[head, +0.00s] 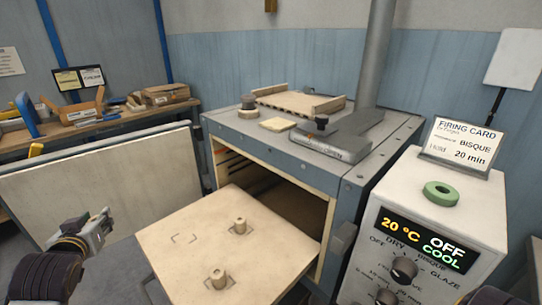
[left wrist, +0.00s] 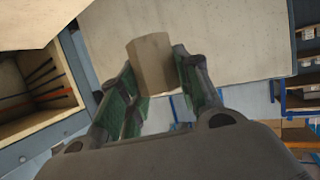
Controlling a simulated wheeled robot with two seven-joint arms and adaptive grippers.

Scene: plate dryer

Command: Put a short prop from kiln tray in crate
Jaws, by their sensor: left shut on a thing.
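The kiln tray (head: 165,262) is a square beige slab pulled out at the front of the kiln. Two short props (head: 240,226) (head: 217,279) stand upright on it, and an empty marked spot lies on its left half. My left gripper (head: 106,219) is left of the tray, clear of it. In the left wrist view, my left gripper (left wrist: 160,88) is shut on a short beige prop (left wrist: 150,62) between its green-padded fingers. In the head view this held prop is not clearly visible. I cannot identify a crate for certain. My right gripper is not in view.
The open kiln door (head: 95,182) stands behind my left gripper. The kiln top (head: 235,124) holds a low wooden tray (head: 312,101) and a grey flat piece. A cluttered bench is at back left.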

